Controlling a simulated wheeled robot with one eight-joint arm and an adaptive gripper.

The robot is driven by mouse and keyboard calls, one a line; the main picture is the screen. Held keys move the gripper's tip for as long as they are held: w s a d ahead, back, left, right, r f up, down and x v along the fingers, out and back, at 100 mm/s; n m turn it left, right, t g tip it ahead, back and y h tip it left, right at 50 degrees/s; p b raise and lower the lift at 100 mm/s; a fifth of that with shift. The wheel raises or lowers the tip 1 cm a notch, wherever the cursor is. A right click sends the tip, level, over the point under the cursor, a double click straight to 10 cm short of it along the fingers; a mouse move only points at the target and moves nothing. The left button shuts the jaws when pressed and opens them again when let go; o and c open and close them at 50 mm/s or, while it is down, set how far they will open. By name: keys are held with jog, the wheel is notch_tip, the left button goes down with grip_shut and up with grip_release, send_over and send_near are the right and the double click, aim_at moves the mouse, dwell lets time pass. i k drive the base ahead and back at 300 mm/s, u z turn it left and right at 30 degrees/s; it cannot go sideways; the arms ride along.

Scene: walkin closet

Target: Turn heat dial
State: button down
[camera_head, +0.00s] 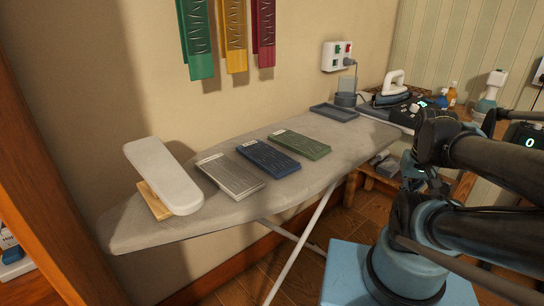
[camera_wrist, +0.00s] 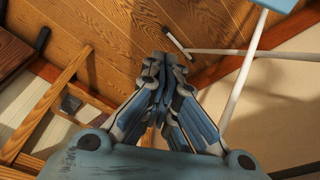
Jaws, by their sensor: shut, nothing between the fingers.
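A white iron (camera_head: 394,83) rests on a dark ironing station (camera_head: 404,112) at the far right end of the ironing board. A small green light shows on the station's front. I cannot make out a heat dial; my arm covers part of that area. In the wrist view my gripper (camera_wrist: 164,72) has its fingers drawn together, with nothing between them. It points down over the wooden floor, and no dial or iron shows there. In the head view my arm fills the right side, in front of the station.
The ironing board (camera_head: 125,233) carries a white padded sleeve board (camera_head: 165,177), grey, blue and green folded cloths (camera_head: 268,160) and a dark tray (camera_head: 334,112). A wall outlet (camera_head: 337,56) hangs behind. Board legs (camera_wrist: 241,80) and a wooden rack (camera_wrist: 45,120) flank my gripper below.

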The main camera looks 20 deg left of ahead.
aim_at(414, 108)
jog(key=k, duration=0.5)
jog(key=u, duration=1.15)
jog(key=k, duration=0.25)
jog(key=u, duration=0.2)
